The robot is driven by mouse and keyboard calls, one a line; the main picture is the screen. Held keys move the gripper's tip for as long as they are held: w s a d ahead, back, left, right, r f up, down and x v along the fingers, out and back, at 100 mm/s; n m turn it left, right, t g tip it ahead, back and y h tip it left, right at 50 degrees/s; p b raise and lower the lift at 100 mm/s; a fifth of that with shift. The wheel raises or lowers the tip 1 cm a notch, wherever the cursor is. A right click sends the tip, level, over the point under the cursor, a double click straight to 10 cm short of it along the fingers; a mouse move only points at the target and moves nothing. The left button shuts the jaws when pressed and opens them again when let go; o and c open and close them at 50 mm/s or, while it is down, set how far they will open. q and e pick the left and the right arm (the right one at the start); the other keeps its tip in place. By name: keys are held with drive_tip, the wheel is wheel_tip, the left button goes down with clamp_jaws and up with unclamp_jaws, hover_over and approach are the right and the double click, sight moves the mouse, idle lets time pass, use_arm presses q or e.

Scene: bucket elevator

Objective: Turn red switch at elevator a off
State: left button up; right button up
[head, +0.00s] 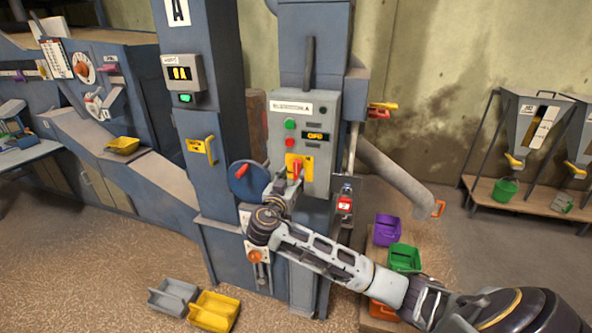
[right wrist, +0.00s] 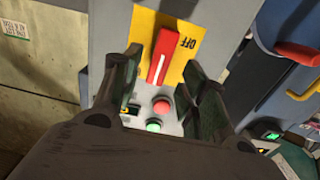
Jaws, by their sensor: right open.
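The red switch (head: 297,170) is a lever on a yellow plate (head: 306,163), low on the grey control panel (head: 325,112) of the elevator by the column marked A. My right gripper (head: 285,188) is in front of the panel, just below and left of the switch. In the right wrist view the red lever (right wrist: 160,56) shows between the open fingers of my right gripper (right wrist: 163,78), beyond their tips. Nothing is held, and I cannot tell whether a finger touches the lever. The yellow plate in that view (right wrist: 198,22) reads OFF beside the lever. My left gripper is out of view.
A green button (head: 290,124) and a red button (head: 288,141) sit above the switch. A blue wheel with a red handle (head: 243,183) is close on the left. A lever box (head: 345,204) is at lower right. Purple (head: 387,230) and green (head: 404,257) bins stand near my arm.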

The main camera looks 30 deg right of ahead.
sight(296, 171)
drive_tip(key=x, duration=0.3)
drive_tip(key=shift+p, duration=0.3)
drive_tip(key=shift+w+d, duration=0.35)
drive_tip(key=shift+d, duration=0.05)
drive_tip(key=shift+w+d, duration=0.1)
clamp_jaws()
